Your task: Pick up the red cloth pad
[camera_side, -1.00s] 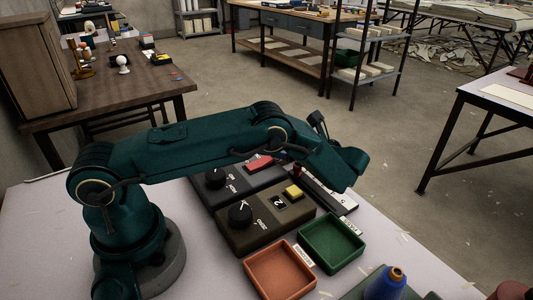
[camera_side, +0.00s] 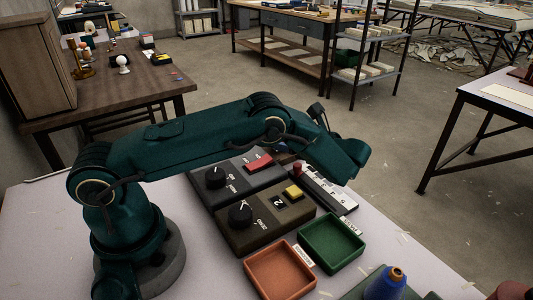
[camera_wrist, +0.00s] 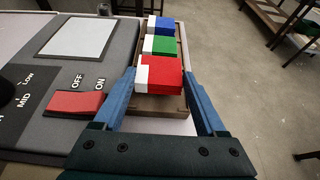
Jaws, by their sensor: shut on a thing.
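The red cloth pad (camera_wrist: 166,70), a red block with a white end, sits between the blue fingers of my gripper (camera_wrist: 161,92) in the wrist view. My gripper is shut on it. The pad shows in front of and above a brown tray (camera_wrist: 145,101); I cannot tell how far it is clear of the tray. In the side view my arm hides the pad and the tray, and my fingertips cannot be made out.
A green pad (camera_wrist: 165,45) and a blue pad (camera_wrist: 165,25) lie beyond it in the tray. A grey panel with a red OFF/ON switch (camera_wrist: 75,103) stands to the left. In the side view, an orange tray (camera_side: 250,272) and a green tray (camera_side: 306,246) lie nearer the camera.

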